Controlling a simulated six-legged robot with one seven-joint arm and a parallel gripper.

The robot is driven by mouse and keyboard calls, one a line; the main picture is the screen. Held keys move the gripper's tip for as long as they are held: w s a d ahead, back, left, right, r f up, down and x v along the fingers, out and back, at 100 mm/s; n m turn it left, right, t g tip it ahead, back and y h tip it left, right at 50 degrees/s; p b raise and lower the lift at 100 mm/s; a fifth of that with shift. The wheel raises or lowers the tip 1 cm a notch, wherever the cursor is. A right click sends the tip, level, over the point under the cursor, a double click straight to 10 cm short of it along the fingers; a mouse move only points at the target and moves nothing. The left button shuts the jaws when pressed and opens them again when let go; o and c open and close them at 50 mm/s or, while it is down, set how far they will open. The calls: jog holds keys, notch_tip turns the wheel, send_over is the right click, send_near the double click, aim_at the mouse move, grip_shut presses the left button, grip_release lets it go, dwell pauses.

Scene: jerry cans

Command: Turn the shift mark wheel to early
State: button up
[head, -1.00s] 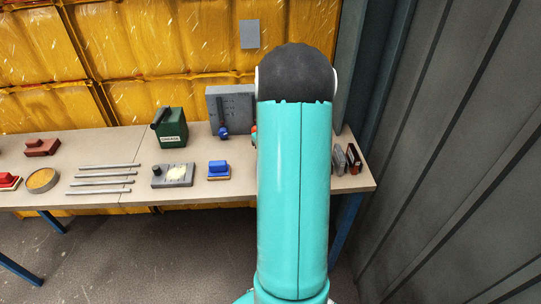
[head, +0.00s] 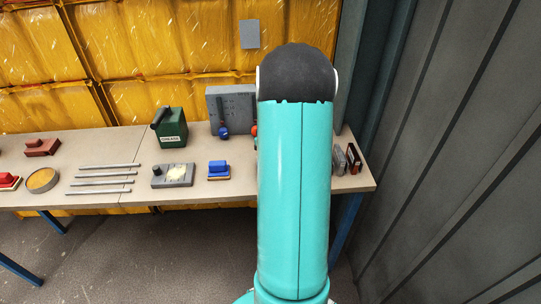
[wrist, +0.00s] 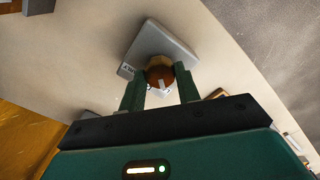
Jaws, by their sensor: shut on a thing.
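In the wrist view, a round brown wheel (wrist: 159,74) with a small pale mark sits at the near edge of a grey block (wrist: 160,43). Which setting the wheel stands at cannot be told. In the head view my arm hides the gripper, and I cannot make out the wheel.
On the bench (head: 100,150) stand a green grease can (head: 171,128), a grey upright panel (head: 232,103) with a blue knob, a grey block (head: 172,175) and a blue stamp (head: 218,170). Several metal rods (head: 103,180) lie left. A corrugated wall (head: 450,150) closes the right side.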

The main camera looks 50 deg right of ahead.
jog(key=o, duration=1)
notch_tip(320, 180, up, 14)
jog(key=shift+f, duration=0.1)
dwell(0.4)
